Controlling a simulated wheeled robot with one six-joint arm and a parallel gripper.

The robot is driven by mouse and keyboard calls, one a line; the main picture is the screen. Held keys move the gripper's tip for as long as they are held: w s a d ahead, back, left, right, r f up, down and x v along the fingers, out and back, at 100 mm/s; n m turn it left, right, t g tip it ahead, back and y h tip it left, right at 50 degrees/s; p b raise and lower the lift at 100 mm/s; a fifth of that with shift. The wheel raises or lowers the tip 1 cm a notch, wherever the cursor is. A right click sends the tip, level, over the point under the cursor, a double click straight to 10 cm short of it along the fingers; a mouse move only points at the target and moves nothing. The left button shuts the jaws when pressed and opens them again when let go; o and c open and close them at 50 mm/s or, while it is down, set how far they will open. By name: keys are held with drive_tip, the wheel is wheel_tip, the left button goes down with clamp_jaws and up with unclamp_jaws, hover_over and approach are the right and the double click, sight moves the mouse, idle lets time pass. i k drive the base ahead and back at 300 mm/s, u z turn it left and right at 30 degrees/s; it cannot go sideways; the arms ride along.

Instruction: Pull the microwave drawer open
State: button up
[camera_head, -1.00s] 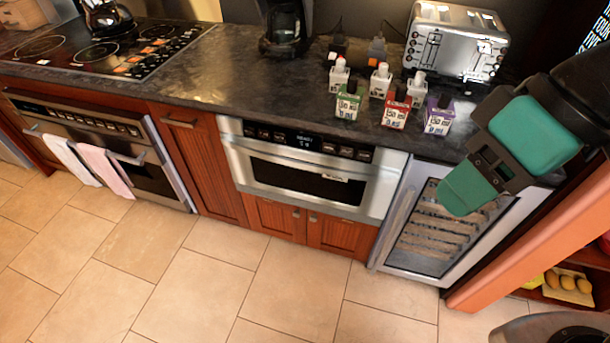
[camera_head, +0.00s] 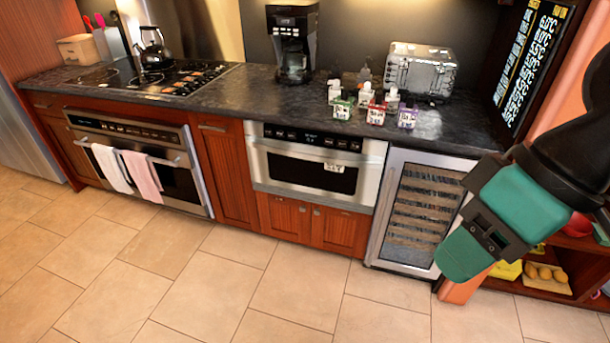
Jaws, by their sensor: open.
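The microwave drawer (camera_head: 318,174) is a stainless steel unit with a dark window, set under the counter in the middle of the view. Its front looks flush with the cabinets, so it appears shut. A dark control strip with a small display runs along its top. My gripper (camera_head: 462,256) is at the right, in front of the wine cooler, to the right of the drawer and apart from it. Its green pads show from the side and nothing is seen held in it. The gap between the fingers is hard to make out.
A wine cooler (camera_head: 422,212) stands right of the drawer. An oven (camera_head: 150,165) with towels on its handle is at the left. Small bottles, a coffee maker (camera_head: 293,45) and a toaster (camera_head: 420,70) stand on the counter (camera_head: 250,98). The tiled floor (camera_head: 290,290) in front is clear.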

sight(352, 177)
drive_tip(key=u, duration=0.85)
drive_tip(key=i, duration=1.4)
drive_tip(key=z, duration=0.75)
